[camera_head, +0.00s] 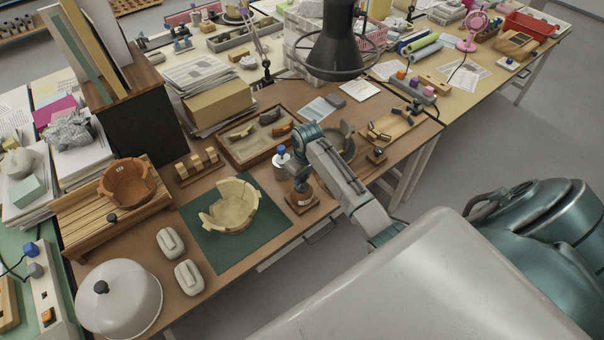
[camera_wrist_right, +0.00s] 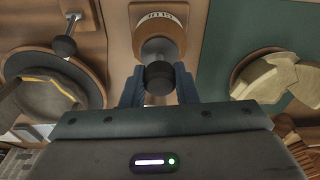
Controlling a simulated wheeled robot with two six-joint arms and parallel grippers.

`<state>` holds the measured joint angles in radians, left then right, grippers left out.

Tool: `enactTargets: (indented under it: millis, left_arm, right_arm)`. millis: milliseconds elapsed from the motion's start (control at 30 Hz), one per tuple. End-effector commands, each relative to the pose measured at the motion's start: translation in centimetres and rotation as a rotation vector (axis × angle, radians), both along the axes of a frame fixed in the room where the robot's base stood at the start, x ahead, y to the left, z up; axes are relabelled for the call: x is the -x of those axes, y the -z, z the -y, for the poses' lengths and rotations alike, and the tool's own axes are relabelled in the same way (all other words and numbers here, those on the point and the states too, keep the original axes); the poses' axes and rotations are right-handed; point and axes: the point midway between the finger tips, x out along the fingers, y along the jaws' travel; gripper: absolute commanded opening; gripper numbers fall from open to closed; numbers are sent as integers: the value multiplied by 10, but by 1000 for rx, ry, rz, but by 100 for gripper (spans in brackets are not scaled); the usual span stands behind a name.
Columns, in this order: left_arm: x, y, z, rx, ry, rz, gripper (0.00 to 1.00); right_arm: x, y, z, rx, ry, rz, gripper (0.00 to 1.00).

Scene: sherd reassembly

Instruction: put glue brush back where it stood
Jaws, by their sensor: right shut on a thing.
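My right gripper (camera_head: 300,172) points down over a small wooden stand (camera_head: 302,203) beside the green mat. In the right wrist view its two blue fingers (camera_wrist_right: 158,82) are shut on the dark end of the glue brush (camera_wrist_right: 158,72). The stand's labelled round wooden part (camera_wrist_right: 160,28) shows just beyond the brush. My left gripper is not in view.
A pale broken bowl (camera_head: 232,207) sits on the green mat (camera_head: 268,229) to the left. A white bottle with a blue cap (camera_head: 281,160) stands close by. A dark bowl (camera_wrist_right: 52,95) and a small knobbed tool (camera_wrist_right: 66,44) are on the other side.

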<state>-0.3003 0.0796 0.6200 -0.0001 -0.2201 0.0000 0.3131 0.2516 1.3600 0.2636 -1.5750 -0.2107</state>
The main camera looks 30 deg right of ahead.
Motion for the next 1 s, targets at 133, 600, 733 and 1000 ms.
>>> enactTargets:
  millis: [133,600,733,1000]
  left_arm:
    - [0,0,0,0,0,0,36]
    - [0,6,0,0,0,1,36]
    - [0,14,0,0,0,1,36]
    - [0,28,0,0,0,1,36]
  right_arm:
    - [0,0,0,0,0,0,49]
    - [0,-13,1,0,-1,4,52]
    - [2,-36,1,2,-1,7,52]
    - [8,-87,2,1,-1,4,52]
